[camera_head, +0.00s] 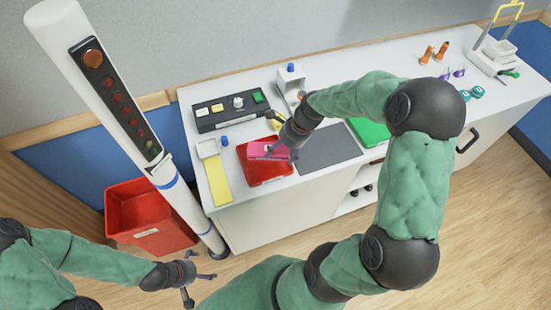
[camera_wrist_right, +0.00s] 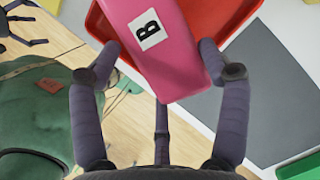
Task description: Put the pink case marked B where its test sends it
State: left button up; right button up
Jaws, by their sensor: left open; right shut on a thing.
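The pink case (camera_head: 262,149), with a white label marked B, is held in my right gripper (camera_head: 285,143). In the right wrist view the case (camera_wrist_right: 183,62) sits between the closed fingers (camera_wrist_right: 170,62). The case is over the red tray (camera_head: 258,176) on the white counter; I cannot tell whether it touches the tray. The tray also shows behind the case in the wrist view (camera_wrist_right: 245,18). My left gripper (camera_head: 186,281) is open and empty, low in front of the counter, near the foot of the white post.
A white post (camera_head: 75,50) with a column of lamps (camera_head: 115,100) leans across the left. A red bin (camera_head: 130,215) stands on the floor. The counter holds a control box (camera_head: 230,108), a yellow strip (camera_head: 219,180), a dark grey mat (camera_head: 328,148) and a green tray (camera_head: 368,132).

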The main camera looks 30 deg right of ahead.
aim_at(276, 158)
jog(key=shift+w+a+f, duration=0.35)
jog(key=shift+w+f, duration=0.15)
jog(key=shift+f, duration=0.25)
jog(key=shift+w+a+f+b, duration=0.1)
jog(key=shift+f+b, duration=0.25)
jog(key=shift+f, duration=0.6)
jog(key=shift+w+a+f+b, duration=0.1)
jog(key=shift+f+b, duration=0.25)
jog(key=shift+f, duration=0.55)
jog(key=shift+f, duration=0.1)
jog(key=o, duration=1.2)
jog(key=p+v, duration=0.2)
jog(key=v, duration=1)
jog(key=shift+p, duration=0.35)
